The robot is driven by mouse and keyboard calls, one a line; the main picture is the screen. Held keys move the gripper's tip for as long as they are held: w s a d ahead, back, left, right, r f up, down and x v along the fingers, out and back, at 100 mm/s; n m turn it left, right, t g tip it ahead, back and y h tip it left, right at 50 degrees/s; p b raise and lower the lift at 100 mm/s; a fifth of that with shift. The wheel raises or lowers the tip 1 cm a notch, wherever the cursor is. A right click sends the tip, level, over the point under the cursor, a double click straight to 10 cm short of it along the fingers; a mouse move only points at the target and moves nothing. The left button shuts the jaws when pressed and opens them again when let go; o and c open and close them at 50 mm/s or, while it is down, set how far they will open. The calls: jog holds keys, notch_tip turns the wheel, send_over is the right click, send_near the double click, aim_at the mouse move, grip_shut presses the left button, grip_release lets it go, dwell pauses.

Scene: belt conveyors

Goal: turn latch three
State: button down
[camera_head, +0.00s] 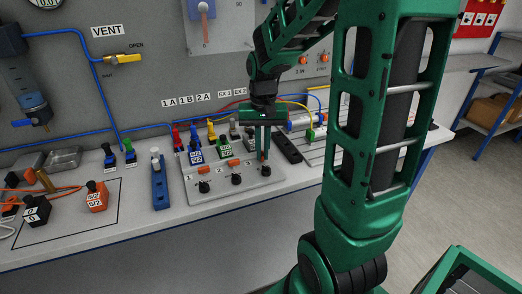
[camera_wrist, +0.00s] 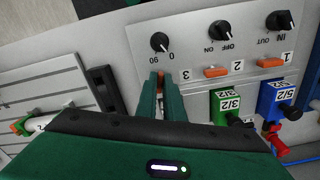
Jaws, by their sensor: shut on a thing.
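A grey panel (camera_head: 215,191) on the bench carries a row of small orange latches; it also shows in the wrist view (camera_wrist: 200,52). Latch three (camera_wrist: 161,77) is beside the printed 3, and only a bit of its orange shows between my fingers. My gripper (camera_wrist: 160,84) is shut on it, pointing down at the panel.
Black knobs, one of them marked 0 and 90 (camera_wrist: 160,42), line the panel's front. Green (camera_wrist: 226,106) and blue (camera_wrist: 277,92) valve blocks stand close behind the panel. A black slotted bar (camera_head: 287,148) lies to its right. A blue fixture (camera_head: 159,183) stands to its left.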

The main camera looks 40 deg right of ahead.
jog(key=m, duration=0.3)
jog(key=shift+w+a+m, duration=0.1)
jog(key=shift+w+m, duration=0.05)
jog(key=shift+m, duration=0.15)
jog(key=m, duration=0.3)
jog(key=shift+m, duration=0.3)
jog(key=m, duration=0.6)
jog(key=shift+w+m, duration=0.25)
jog(key=shift+m, duration=0.05)
jog(key=shift+a+r, duration=0.1)
jog(key=c, duration=1.9)
grip_release()
jog(key=shift+o, duration=0.2)
